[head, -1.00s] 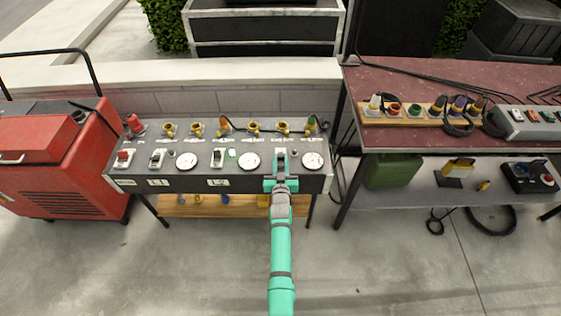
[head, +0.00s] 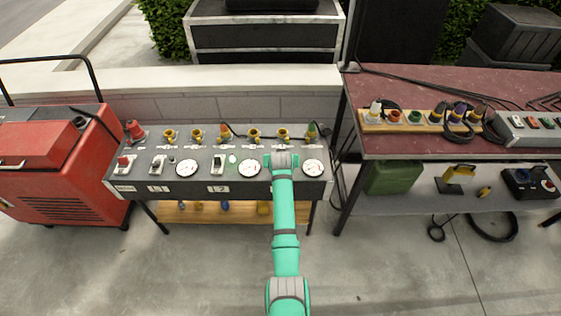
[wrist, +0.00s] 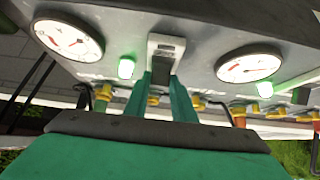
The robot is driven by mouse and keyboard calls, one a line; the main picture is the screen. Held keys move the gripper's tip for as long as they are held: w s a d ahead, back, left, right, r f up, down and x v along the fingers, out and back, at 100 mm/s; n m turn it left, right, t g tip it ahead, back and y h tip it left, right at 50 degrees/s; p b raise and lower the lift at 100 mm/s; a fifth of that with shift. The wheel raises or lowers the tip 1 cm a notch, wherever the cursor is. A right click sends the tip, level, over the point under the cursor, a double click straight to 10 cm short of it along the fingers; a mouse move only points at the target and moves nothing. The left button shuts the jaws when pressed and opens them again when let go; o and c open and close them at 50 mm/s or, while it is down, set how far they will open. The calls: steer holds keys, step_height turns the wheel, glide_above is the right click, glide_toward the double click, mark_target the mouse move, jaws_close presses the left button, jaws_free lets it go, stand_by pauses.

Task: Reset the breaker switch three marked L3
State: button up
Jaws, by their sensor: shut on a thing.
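The breaker panel (head: 130,187) is a dark sloped box with three breaker switches. The third switch (wrist: 164,56), a pale rectangular plate with a dark lever area, sits between two round gauges in the wrist view. My gripper (head: 280,160) covers it in the head view, and its L3 mark is hidden. In the wrist view, my gripper's green fingers (wrist: 162,84) are shut on the switch lever, which is mostly hidden. A green lamp (wrist: 126,67) beside this switch glows. The L1 switch (head: 157,164) and L2 switch (head: 218,163) stand to the left.
Gauges flank my gripper: one on the left (head: 249,168), one on the right (head: 313,168). Yellow sockets (head: 254,134) and a cable run behind the switches. A red generator (head: 60,170) stands left and a workbench (head: 440,150) stands right. The floor in front is clear.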

steer(key=shift+w+g, duration=0.2)
steer(key=shift+g, duration=0.5)
steer(key=shift+w, duration=0.1)
steer(key=o, duration=1.1)
steer(key=shift+c, duration=0.2)
steer(key=v, duration=1)
steer(key=shift+r, duration=0.35)
